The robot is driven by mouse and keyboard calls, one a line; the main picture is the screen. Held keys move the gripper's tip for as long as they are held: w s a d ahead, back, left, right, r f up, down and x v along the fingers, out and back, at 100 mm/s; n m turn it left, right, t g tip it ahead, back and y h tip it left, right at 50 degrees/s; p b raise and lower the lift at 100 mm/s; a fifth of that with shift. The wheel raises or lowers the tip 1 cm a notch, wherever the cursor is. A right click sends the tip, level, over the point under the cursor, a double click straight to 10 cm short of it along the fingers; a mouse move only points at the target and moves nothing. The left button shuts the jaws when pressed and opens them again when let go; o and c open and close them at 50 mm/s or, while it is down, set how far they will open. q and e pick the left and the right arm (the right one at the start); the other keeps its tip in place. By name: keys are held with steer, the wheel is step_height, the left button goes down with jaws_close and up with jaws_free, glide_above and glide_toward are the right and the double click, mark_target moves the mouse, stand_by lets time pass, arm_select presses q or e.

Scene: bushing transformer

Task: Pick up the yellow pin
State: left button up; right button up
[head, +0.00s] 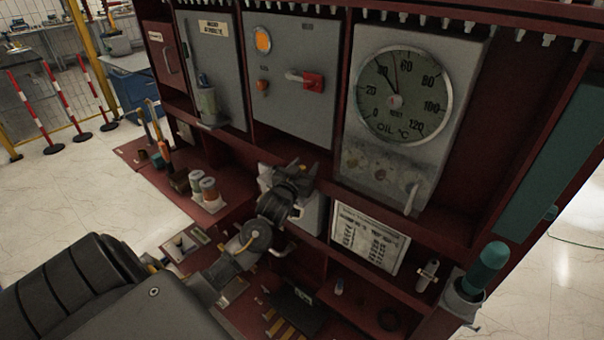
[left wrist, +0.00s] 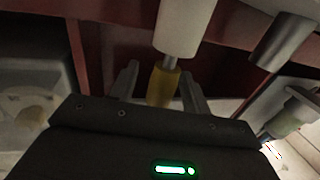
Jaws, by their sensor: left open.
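The yellow pin (left wrist: 162,86) shows in the left wrist view as a short yellow cylinder joined to a thin metal rod. The rod runs up into a pale cylinder (left wrist: 185,22). My left gripper (left wrist: 160,72) is open, with one finger on each side of the yellow pin. I cannot tell whether either finger touches it. The lower end of the pin is hidden behind the gripper body. In the head view my left gripper (head: 298,172) is at the red cabinet, below the grey panels; I cannot make out the pin there. My right gripper is not in view.
Above the gripper are a grey panel with a red switch (head: 313,80) and a large oil temperature dial (head: 403,95). A printed label plate (head: 368,242) is to its right. Two small canisters (head: 210,188) stand on the red shelf to its left. A grey cylinder (left wrist: 284,40) is near the gripper.

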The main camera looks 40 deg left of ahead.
arm_select(q)
jaws_close()
steer(key=s+d+r, duration=0.3)
steer(key=s+r, duration=0.3)
steer(key=s+d+r+p, duration=0.1)
steer(key=s+d+r, duration=0.2)
steer(key=s+r, duration=0.3)
steer(key=shift+d+r, duration=0.4)
steer(key=shift+r, duration=0.1)
steer(key=shift+s, duration=0.1)
